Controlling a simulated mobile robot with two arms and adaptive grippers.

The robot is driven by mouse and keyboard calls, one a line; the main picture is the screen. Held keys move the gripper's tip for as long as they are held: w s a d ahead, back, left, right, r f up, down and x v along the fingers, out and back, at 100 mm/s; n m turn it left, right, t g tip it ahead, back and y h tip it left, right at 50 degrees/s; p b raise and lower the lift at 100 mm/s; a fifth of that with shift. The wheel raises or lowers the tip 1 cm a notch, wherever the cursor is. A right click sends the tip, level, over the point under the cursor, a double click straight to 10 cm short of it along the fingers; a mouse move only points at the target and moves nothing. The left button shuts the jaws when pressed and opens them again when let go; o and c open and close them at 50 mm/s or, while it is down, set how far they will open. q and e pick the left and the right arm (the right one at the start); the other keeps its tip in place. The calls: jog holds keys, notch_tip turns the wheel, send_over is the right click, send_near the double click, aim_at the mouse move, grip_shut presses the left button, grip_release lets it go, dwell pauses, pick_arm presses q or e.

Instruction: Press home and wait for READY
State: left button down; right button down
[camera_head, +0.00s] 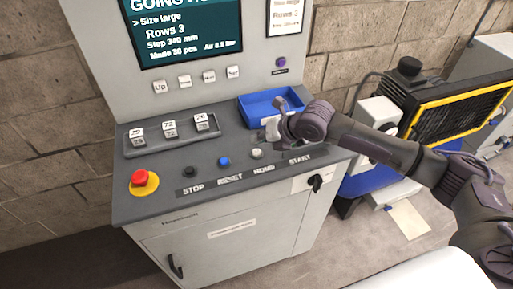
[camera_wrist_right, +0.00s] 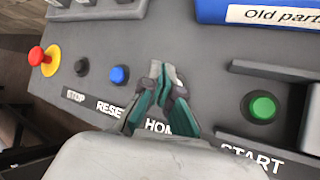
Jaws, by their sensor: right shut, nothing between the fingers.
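The console (camera_head: 150,205) has a tilted panel with a row of buttons labelled STOP, RESET, HOME and START. My right gripper (camera_head: 271,133) is shut and empty, just above and to the right of the home button in the head view. In the wrist view its fingertips (camera_wrist_right: 158,70) meet over the HOME label's area. I cannot tell whether they touch anything. The screen (camera_head: 185,30) reads "GOING HO…", cut off at the top. My left gripper is out of view.
The blue reset button (camera_wrist_right: 119,74), black stop button (camera_wrist_right: 82,66) and red emergency knob (camera_wrist_right: 37,56) lie left of my fingers. The green start button (camera_wrist_right: 262,107) sits right, between raised guards. A blue bin (camera_head: 262,108) stands behind.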

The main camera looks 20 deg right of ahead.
aim_at(259, 152)
notch_tip(259, 152, up, 4)
jog(key=p, duration=0.2)
jog(key=shift+f+p, duration=0.2)
jog(key=shift+p, duration=0.1)
dwell(0.4)
